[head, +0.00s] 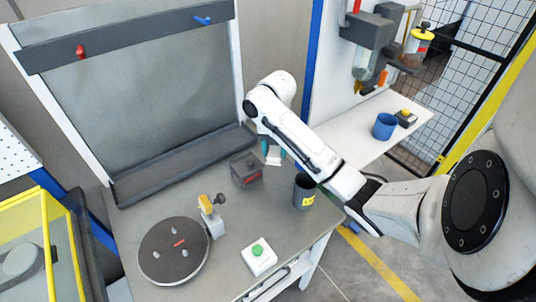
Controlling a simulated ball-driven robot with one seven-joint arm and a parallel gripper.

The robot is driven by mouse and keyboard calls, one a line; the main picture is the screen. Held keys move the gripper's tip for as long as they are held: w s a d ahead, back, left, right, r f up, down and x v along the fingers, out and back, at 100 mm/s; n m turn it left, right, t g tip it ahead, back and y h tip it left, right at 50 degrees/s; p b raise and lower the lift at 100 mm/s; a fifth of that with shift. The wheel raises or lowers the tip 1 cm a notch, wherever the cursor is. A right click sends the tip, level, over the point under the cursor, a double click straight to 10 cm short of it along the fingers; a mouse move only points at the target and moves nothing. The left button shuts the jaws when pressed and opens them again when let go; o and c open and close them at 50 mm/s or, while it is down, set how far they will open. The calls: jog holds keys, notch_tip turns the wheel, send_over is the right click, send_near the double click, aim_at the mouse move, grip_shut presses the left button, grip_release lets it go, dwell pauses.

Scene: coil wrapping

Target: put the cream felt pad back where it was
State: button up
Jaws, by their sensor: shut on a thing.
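My gripper (272,149) is in the head view, at the back of the grey workbench, pointing down below my white arm. A small pale piece (273,156), which looks like the cream felt pad, shows at its teal-edged fingertips, and the gripper is shut on it. Much of the fingers is hidden by my arm. The gripper is just right of a dark grey box (246,171) with a red mark. I cannot tell how high the pad is above the bench.
A dark round turntable (165,266) with small pegs and a red mark is at the front left, beside a yellow-topped post (211,206). A white box with a green button (259,255) and a dark cup with a yellow label (304,191) stand to the right. A blue cup (385,126) is on the white side shelf.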

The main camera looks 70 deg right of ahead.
jog(key=shift+w+d+f, duration=0.3)
jog(key=shift+w+d, duration=0.05)
jog(key=shift+w+f, duration=0.1)
jog(key=shift+f, duration=0.15)
jog(key=w+d+f+b, duration=0.1)
jog(key=b, duration=0.1)
jog(key=w+d+f+b, duration=0.1)
jog(key=d+f+b, duration=0.1)
jog(key=w+d+f+b, duration=0.1)
jog(key=d+f, duration=0.1)
jog(key=shift+w+f+b, duration=0.15)
jog(key=shift+w+b, duration=0.05)
jog(key=shift+b, duration=0.2)
jog(key=shift+w+d+f, duration=0.15)
jog(key=shift+d+f, duration=0.1)
jog(key=shift+d, duration=0.05)
jog(key=shift+w+d+f, duration=0.2)
jog(key=shift+d+f, duration=0.05)
jog(key=shift+f, duration=0.45)
jog(key=shift+f+p, duration=0.55)
jog(key=shift+f, duration=0.8)
jog(key=shift+f, duration=0.15)
jog(key=o, duration=0.9)
